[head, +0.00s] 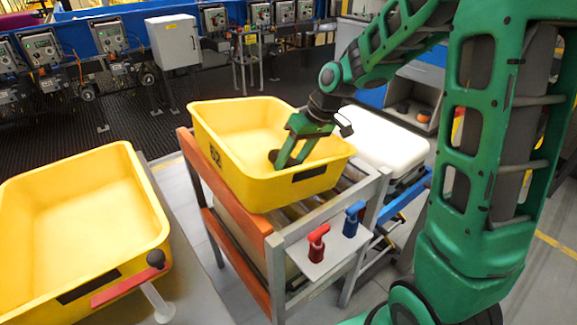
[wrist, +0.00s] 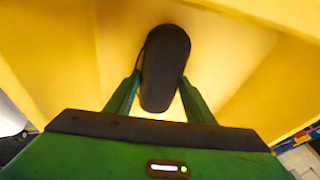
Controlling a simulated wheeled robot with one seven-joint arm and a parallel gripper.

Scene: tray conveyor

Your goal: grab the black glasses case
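The black glasses case (wrist: 165,70) lies in the yellow tote, seen long side running away from me in the wrist view. My gripper (wrist: 160,85) is over it, with one green finger on each side of the case. The finger ends come right up to the case's long sides; I cannot tell whether they press on it. In the head view my gripper (head: 287,160) points down inside the yellow tote (head: 212,150) on the roller stand.
A second yellow tote (head: 75,235), seen empty, stands at the left. The tote's walls surround my gripper. A red knob (head: 318,243) and a blue knob (head: 354,217) stand at the roller stand's front. A white-topped unit (head: 385,140) stands right of the tote.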

